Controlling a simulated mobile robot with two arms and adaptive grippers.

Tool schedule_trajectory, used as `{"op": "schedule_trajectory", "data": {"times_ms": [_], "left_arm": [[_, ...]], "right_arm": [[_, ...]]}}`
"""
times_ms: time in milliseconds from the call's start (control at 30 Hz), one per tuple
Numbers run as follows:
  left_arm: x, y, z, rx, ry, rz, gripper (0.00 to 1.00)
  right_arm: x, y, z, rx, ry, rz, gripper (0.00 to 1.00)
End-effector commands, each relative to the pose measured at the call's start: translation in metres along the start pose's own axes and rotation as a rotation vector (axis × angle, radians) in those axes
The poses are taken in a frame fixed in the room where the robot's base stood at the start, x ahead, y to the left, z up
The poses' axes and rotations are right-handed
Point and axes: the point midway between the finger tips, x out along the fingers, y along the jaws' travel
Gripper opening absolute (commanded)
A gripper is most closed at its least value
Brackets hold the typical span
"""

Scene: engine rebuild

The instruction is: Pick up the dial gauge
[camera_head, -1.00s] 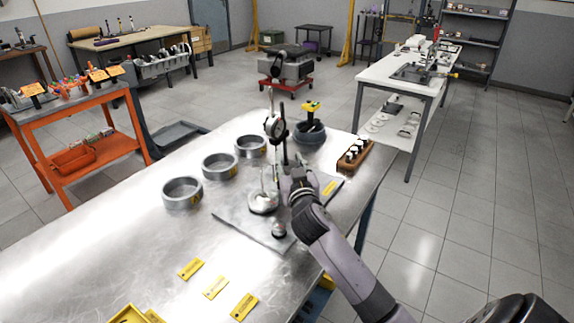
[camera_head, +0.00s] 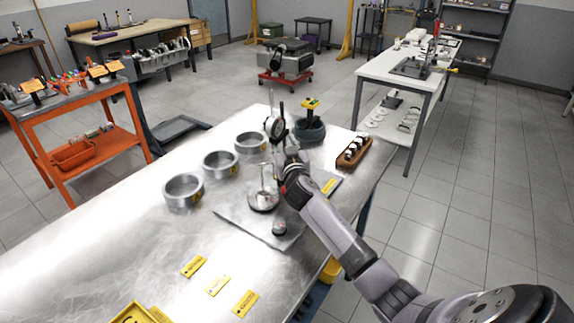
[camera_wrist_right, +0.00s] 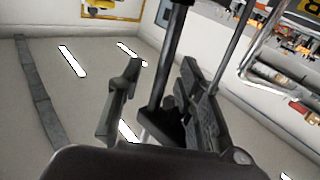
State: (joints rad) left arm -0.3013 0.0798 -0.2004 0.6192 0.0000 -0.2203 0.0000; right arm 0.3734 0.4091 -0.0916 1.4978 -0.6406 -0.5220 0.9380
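My right gripper (camera_head: 282,156) is just below and to the right of the gauge, and partly hides the stand. In the right wrist view, the right gripper (camera_wrist_right: 160,78) has its two fingers apart. A dark upright rod (camera_wrist_right: 167,62) shows between them in the picture; I cannot tell whether they touch it. The gauge face is not clear in that view. My left gripper is not in view.
A glass-like round piece (camera_head: 263,196) and a small knobbed piece (camera_head: 279,228) are on the plate. Several metal rings (camera_head: 183,191) stand to the left. A dark round holder (camera_head: 309,131) is behind, and a wooden rack (camera_head: 354,151) is at right.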

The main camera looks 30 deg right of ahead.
Motion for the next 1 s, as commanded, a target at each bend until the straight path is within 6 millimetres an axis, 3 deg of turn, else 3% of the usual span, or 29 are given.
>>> {"op": "schedule_trajectory", "data": {"times_ms": [167,633,1000], "left_arm": [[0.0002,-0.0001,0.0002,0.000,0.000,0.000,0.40],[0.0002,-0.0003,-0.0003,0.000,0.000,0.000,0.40],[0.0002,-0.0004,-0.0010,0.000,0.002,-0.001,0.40]], "right_arm": [[-0.0002,0.0001,0.0002,0.000,0.000,0.000,0.32],[-0.0004,0.0000,0.0004,0.000,-0.001,0.000,0.01],[-0.0005,-0.0001,0.0005,-0.001,-0.001,0.000,0.00]]}}
